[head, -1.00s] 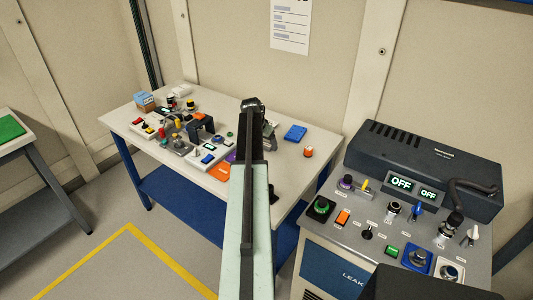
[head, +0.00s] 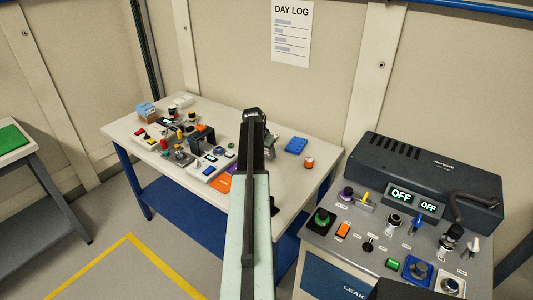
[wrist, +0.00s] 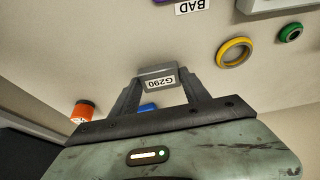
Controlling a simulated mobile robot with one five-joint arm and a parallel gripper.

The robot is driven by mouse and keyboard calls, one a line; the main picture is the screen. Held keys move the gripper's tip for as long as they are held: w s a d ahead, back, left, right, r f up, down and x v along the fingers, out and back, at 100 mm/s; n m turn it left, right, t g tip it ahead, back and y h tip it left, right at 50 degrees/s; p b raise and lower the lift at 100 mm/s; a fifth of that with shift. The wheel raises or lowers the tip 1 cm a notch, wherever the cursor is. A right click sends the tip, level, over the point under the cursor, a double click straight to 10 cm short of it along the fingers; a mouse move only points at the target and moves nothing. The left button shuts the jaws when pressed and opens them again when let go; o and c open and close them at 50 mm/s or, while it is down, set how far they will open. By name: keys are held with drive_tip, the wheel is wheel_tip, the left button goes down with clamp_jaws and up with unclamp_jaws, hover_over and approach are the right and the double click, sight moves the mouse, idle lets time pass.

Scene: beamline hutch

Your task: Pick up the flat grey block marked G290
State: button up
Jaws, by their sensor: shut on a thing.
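The flat grey block (wrist: 151,73) with the white G290 label shows upside down in the wrist view. It sits between the two fingertips of my gripper (wrist: 158,84), which is shut on it. In the head view my gripper (head: 271,146) is mostly hidden behind my own arm, over the right part of the white table (head: 282,191). I cannot make out the block in the head view. How far the block is from the tabletop is hard to tell.
Several controls and small parts crowd the table's left half. A yellow ring (wrist: 234,52) and a green ring (wrist: 290,32) lie near a BAD label (wrist: 192,6). A leak-detector console (head: 385,225) stands front right.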

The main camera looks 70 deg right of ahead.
wheel_tip(320, 180, up, 3)
drive_tip(key=shift+p, duration=1.05)
drive_tip(key=s+a, duration=1)
drive_tip(key=shift+s+a+r, duration=0.2)
drive_tip(key=shift+s+a, duration=0.45)
drive_tip(key=shift+s, duration=0.05)
drive_tip(key=shift+r+p, duration=0.15)
drive_tip(key=shift+p, duration=0.25)
